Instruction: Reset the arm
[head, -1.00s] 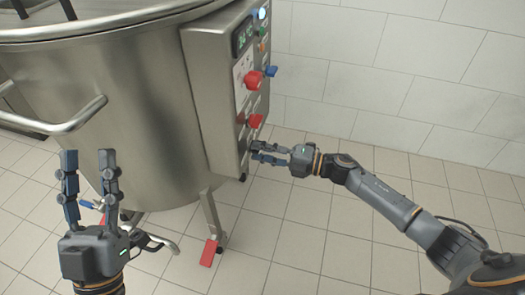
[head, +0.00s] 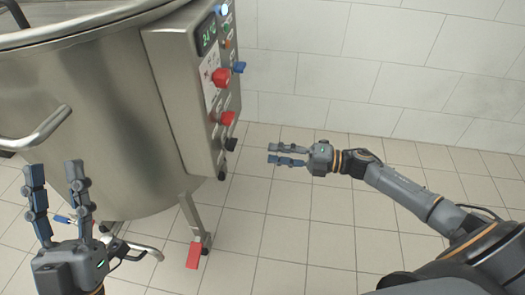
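My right gripper (head: 272,154) comes in from the right, its two fingers parallel with a gap between them, open and empty. It is in free air to the right of the machine's control panel (head: 180,90) and apart from it. My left gripper (head: 54,170) is at the lower left, fingers pointing up and spread apart, open with nothing between them. It is in front of the big steel kettle (head: 100,100).
A metal handle (head: 45,130) sticks out from the kettle. A red foot pedal (head: 194,255) is below. The tiled floor (head: 300,235) at right is clear.

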